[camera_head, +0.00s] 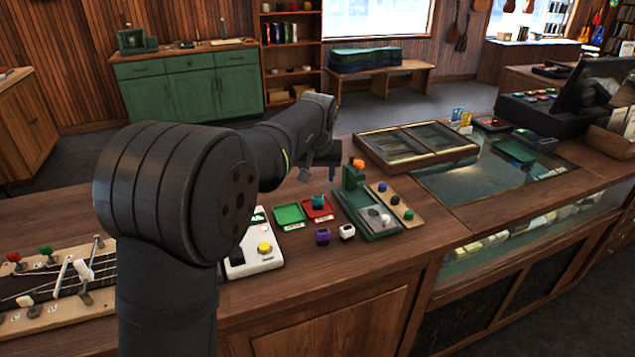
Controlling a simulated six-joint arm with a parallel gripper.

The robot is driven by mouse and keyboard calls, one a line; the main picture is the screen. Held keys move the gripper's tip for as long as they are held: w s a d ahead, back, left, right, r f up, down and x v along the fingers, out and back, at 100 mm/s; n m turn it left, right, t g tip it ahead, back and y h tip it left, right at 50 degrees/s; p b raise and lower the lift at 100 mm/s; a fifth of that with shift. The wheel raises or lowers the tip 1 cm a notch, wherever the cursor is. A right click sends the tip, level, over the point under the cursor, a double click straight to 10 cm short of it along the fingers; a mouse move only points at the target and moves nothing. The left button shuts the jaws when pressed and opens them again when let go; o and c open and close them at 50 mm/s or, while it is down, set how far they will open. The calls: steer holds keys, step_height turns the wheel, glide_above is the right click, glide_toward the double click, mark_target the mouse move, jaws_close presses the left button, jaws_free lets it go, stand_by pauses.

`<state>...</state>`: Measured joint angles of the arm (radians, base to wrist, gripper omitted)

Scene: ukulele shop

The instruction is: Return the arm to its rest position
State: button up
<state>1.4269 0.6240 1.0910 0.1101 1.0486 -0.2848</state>
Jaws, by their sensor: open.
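My arm rises from the bottom left and stretches over the wooden counter (330,268) toward the back. My gripper (319,174) is at its far end, small in the picture, and points down above the counter's back part. It is open, and I see nothing between its fingers. It hangs behind the green and red trays and left of a green block-like stand with an orange top (354,173). My own arm hides part of the counter and the left edge of a white device.
A white device with a yellow button (264,248), a green tray (289,214) and a red tray (318,208) lie near the arm. Dark purple (322,236) and white-topped (347,232) small items stand in front. An instrument neck (40,287) lies left, a display case (415,145) right.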

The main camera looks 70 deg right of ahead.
mark_target(318, 197)
steer(key=shift+r, duration=0.25)
steer(key=x, duration=1.2)
steer(key=shift+f, duration=0.1)
step_height(318, 197, up, 2)
steer(key=shift+r, duration=0.75)
